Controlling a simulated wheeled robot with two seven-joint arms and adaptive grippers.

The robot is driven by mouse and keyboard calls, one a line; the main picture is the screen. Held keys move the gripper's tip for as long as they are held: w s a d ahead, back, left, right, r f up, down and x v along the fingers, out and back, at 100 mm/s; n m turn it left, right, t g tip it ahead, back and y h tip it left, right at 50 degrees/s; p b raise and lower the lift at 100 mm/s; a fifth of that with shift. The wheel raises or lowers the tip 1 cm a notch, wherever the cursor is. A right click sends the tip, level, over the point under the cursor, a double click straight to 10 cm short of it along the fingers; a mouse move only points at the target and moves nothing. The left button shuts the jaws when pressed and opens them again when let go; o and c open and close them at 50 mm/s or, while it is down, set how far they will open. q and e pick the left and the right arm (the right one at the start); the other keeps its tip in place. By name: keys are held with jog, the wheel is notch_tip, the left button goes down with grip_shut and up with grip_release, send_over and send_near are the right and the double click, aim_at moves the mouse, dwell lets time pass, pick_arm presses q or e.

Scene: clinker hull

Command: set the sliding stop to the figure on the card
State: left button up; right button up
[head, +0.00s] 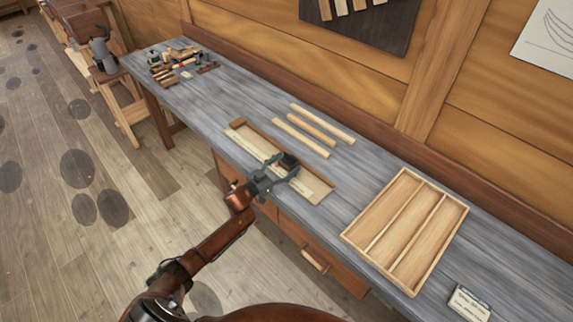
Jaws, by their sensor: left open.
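A long tray-like wooden board (316,187) with a pale strip along it lies near the front edge of the grey bench. A small dark block (289,159), which looks like the sliding stop, sits on it around mid-length. My left gripper (279,171) is open over the board, with its fingers close to the block. I cannot tell whether they touch it. The gripper hides part of the board, and no scale figures can be read. A small card (470,303) stands at the bench's right end; its writing is too small to read. My right gripper is not in view.
Three pale wooden strips (312,124) lie behind the board. A wooden tray with long compartments (405,230) stands empty to the right. Several small tools and blocks (178,66) crowd the bench's far left end. Bare bench top lies between them and the board.

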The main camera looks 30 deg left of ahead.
pick_arm(q)
jog(key=v, duration=1.2)
jog(key=shift+r, duration=0.1)
